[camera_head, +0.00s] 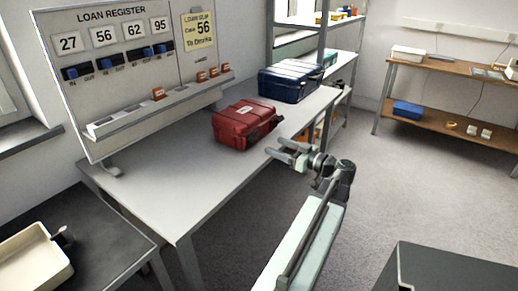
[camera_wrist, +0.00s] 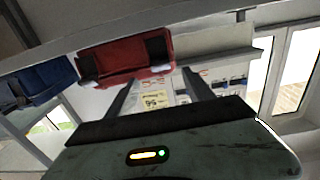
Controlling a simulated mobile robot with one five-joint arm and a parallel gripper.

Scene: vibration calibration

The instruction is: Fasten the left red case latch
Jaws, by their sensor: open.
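The red case (camera_head: 240,126) lies closed on the grey bench, near its right edge. In the wrist view, the red case (camera_wrist: 124,57) appears upside down, with a dark patch and a small pale part near each end of its front. I cannot tell which are the latches or whether the left one is fastened. My gripper (camera_head: 279,146) is open and empty, beside the bench edge to the lower right of the case and apart from it. Its two fingers also show in the wrist view (camera_wrist: 160,77), with the case beyond them.
A blue case (camera_head: 288,82) stands behind the red one; the loan register board (camera_head: 125,55) stands along the bench's left side. The bench top (camera_head: 165,178) is clear in front of the case. A dark box (camera_head: 450,272) is at lower right, with open floor beyond.

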